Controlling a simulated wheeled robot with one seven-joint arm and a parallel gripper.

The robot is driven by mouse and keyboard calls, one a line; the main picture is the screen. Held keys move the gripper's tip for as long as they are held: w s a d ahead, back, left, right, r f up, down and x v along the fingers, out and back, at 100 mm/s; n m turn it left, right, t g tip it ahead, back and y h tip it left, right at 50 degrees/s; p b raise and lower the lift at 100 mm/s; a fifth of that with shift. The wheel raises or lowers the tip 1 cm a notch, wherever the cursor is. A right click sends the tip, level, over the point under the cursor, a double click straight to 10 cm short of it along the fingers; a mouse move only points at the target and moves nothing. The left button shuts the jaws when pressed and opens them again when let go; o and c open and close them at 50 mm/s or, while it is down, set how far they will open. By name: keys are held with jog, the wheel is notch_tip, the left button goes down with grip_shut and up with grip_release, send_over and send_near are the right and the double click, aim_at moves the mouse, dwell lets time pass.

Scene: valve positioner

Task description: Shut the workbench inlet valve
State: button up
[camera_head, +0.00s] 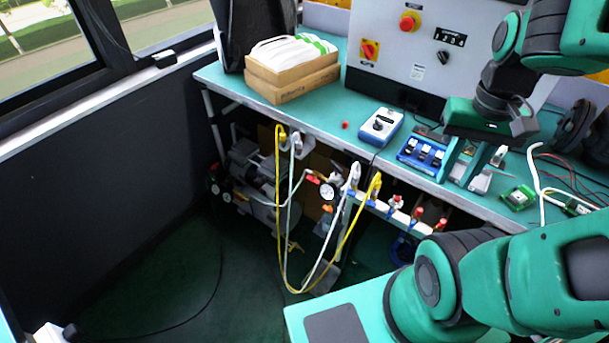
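Below the front edge of the teal workbench (330,125), a red-handled valve (313,179) sits on the air line just left of a round pressure gauge (327,192). It appears to be the inlet valve; its handle angle is too small to read surely. To the right, a white manifold (375,207) under the bench edge carries several small red-topped valves (395,202). My gripper (453,178) hangs over the right part of the bench, well right of and above the red-handled valve. Its two fingers look apart, with nothing seen between them.
Yellow and white hoses (285,245) loop down in front of the bench near the gauge. A compressor (250,175) stands underneath. A blue meter (381,126), a blue tray (422,153) and cardboard boxes (292,82) occupy the benchtop. The floor (150,285) at left is mostly clear.

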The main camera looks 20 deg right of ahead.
jog(key=shift+w+a, duration=0.15)
jog(key=shift+w, duration=0.15)
